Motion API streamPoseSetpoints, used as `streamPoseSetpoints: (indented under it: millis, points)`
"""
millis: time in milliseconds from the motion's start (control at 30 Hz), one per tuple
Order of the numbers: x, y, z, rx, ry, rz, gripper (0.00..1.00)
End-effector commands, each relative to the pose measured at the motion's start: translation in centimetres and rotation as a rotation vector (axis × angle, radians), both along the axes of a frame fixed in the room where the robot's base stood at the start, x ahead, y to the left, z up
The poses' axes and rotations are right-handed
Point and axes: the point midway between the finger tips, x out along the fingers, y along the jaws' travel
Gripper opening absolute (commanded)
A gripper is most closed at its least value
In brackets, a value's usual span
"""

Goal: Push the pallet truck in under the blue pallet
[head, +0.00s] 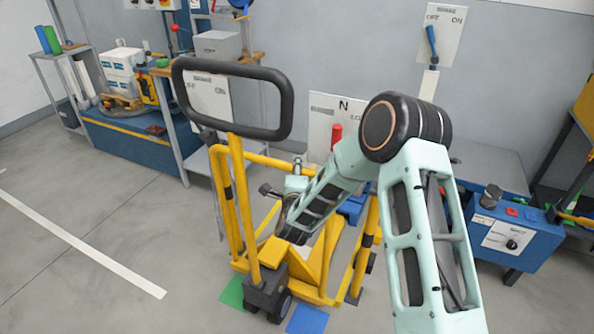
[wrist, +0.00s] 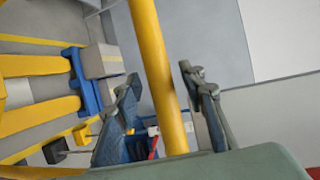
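The yellow pallet truck (head: 322,262) stands in the middle of the head view, with a black loop handle (head: 287,103) on a tall yellow stem. The blue pallet (head: 352,208) is mostly hidden behind my arm and the truck. In the wrist view the blue pallet (wrist: 88,92) carries a grey box (wrist: 102,61), with yellow fork-like bars at its left. My gripper (head: 282,174) is beside the truck, below the loop handle. In the wrist view my gripper (wrist: 160,82) has its fingers apart on either side of a yellow bar (wrist: 156,70); small gaps show beside it.
Yellow posts with black bands (head: 371,225) flank the truck. A green patch (head: 233,292) and a blue patch (head: 307,319) mark the floor by its wheels. A blue control cabinet (head: 530,245) stands at right, a blue bench (head: 125,140) at left. The left floor is clear.

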Motion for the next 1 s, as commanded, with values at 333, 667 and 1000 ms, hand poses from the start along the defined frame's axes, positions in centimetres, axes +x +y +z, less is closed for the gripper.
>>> streamPoseSetpoints:
  millis: [333,667,1000]
  points:
    - [0.35,0.00,-0.04,-0.001,0.000,0.000,0.37]
    - [0.32,0.00,-0.03,-0.001,0.000,0.000,0.01]
    - [0.40,-0.02,-0.05,0.000,-0.001,0.000,0.00]
